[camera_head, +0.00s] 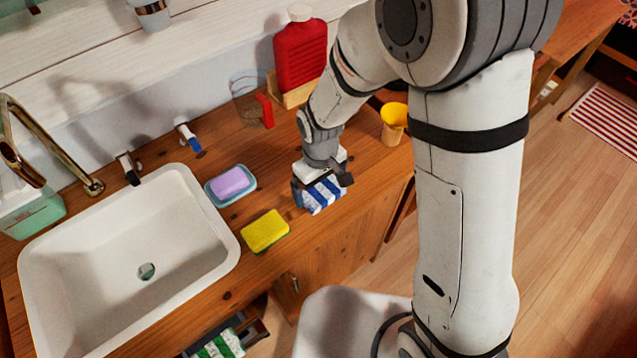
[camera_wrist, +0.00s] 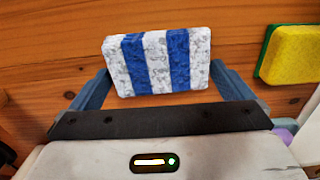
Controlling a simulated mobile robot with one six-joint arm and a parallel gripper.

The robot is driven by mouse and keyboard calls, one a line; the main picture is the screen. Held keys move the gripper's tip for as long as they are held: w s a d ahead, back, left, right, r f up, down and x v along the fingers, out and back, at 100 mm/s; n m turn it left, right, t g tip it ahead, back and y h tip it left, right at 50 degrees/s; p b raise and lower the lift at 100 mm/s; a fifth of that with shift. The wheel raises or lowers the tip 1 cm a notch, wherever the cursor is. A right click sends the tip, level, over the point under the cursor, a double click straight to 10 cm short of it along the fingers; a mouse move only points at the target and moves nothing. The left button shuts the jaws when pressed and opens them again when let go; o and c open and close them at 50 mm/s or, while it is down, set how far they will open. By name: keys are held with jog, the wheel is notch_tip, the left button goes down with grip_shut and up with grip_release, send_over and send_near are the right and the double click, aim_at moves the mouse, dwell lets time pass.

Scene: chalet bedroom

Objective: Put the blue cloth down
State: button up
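The blue cloth (camera_head: 322,196) is a folded pad with blue and white stripes, at the right part of the wooden counter in the head view. My gripper (camera_head: 322,190) points down over it, with one finger at each side. In the wrist view the cloth (camera_wrist: 157,62) fills the space between the two fingertips of my gripper (camera_wrist: 160,70), which meet its short edges. The gripper looks shut on it. I cannot tell whether the cloth's underside touches the counter.
A yellow sponge (camera_head: 265,231), a purple soap on a blue dish (camera_head: 211,196) and a white sink (camera_head: 60,265) lie left of the cloth. A yellow cup (camera_head: 394,118) and a red bottle (camera_head: 300,55) stand behind. The counter's front edge is close.

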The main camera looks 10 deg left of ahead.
aim_at(320, 187)
notch_tip(320, 187, up, 12)
jog(key=s+d+r+m+t, duration=0.1)
jog(key=s+d+r+m, duration=0.1)
jog(key=d, duration=0.6)
jog(key=s+d+r+m+t, duration=0.1)
jog(key=s+d+r+m, duration=0.2)
jog(key=d, duration=0.5)
jog(key=s+d+r+m+t, duration=0.1)
jog(key=s+d+r+m, duration=0.2)
jog(key=d, duration=0.5)
jog(key=shift+s+r+m, duration=0.25)
jog(key=shift+r+m, duration=0.2)
jog(key=shift+m, duration=0.45)
